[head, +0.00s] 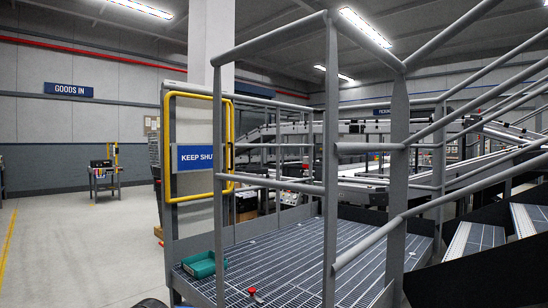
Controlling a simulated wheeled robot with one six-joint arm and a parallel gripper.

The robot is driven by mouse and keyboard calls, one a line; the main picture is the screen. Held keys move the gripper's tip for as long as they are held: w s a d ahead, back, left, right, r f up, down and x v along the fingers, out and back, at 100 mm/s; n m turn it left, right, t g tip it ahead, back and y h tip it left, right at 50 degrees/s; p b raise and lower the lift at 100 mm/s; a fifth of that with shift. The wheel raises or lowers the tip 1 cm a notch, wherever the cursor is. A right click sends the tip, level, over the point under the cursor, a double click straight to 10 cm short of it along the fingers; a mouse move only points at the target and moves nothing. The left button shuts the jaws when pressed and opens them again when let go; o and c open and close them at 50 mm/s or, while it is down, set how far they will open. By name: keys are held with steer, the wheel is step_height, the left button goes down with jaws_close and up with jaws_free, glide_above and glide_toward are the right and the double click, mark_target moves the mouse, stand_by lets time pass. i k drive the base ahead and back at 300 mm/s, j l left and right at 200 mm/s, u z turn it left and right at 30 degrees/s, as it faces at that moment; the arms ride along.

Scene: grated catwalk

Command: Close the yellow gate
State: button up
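The yellow gate (168,150) is a rounded tubular frame left of centre, at the left side of the grated platform. It carries a blue sign (196,157) reading "KEEP SHU", with the rest hidden behind a grey railing post (219,190). The gate stands upright beside a grey end post (165,225). I cannot tell from this view whether it is latched or how far it is swung. My gripper is not in view.
Grey railings (330,150) enclose the grated platform (300,255). A green tray (200,264) and a small red-topped item (252,292) lie on the grating. Stairs (475,240) are at right. Open concrete floor (80,250) lies left, with a small workstation (104,175) farther back.

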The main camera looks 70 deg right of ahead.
mark_target(187, 158)
steer(key=z, duration=1.55)
steer(key=i+j+z, duration=0.1)
steer(key=i+j, duration=0.7)
steer(key=j, duration=0.15)
steer(key=i+j+z, duration=0.15)
steer(key=i+j, duration=0.6)
steer(key=j, duration=0.25)
steer(key=i+z, duration=0.05)
